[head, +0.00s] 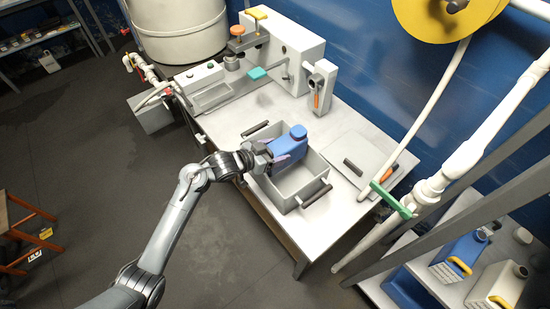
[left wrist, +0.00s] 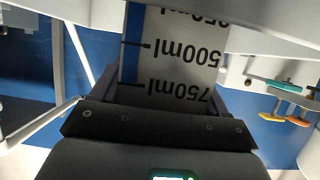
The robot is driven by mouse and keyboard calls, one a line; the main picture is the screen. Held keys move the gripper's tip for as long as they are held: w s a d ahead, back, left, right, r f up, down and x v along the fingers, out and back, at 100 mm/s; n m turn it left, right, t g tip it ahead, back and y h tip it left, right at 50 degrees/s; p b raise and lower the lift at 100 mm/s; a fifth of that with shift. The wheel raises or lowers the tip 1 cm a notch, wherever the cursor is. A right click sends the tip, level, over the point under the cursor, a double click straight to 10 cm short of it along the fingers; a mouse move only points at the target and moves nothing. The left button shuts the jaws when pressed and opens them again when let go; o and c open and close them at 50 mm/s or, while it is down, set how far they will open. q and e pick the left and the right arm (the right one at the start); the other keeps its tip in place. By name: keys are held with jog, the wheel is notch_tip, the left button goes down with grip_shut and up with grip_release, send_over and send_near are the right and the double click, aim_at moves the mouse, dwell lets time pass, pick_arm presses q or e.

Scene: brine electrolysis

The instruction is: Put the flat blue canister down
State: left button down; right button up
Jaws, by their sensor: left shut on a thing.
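The flat blue canister (head: 290,149) with a round blue cap is at the far side of the open grey bin (head: 312,203) on the bench. My left gripper (head: 268,158) reaches in over the bin's left side and is shut on the canister. I cannot tell whether the canister touches the bin floor or hangs above it. In the left wrist view the canister (left wrist: 174,62) shows a pale scale strip with upside-down marks such as 500ml and 750ml. The right gripper is in neither view.
A flat grey lid (head: 365,160) lies on the bench (head: 340,231) right of the bin. A white press-like machine (head: 290,52) and a control box (head: 200,76) stand at the back. Another blue canister (head: 457,255) stands on the lower right shelf. Bare bench lies behind the bin.

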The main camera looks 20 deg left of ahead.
pick_arm(q)
jog(key=shift+f+b, duration=0.4)
jog(key=shift+f, duration=1.3)
jog(key=shift+f, duration=0.65)
grip_release()
jog(key=shift+f, duration=0.3)
jog(key=shift+r, duration=0.55)
jog(key=p+v, duration=0.2)
jog(key=v, duration=1)
jog(key=s+d+f+n+g+y, duration=0.1)
jog(key=s+n+g+y, duration=0.1)
jog(key=s, duration=1.1)
jog(key=s+d+f+n+g+y, duration=0.2)
jog(key=s+g+y, duration=0.2)
jog(key=s, duration=0.9)
jog(key=shift+d+f+g+y, duration=0.25)
jog(key=shift+g+y, duration=0.15)
jog(key=shift+g, duration=0.6)
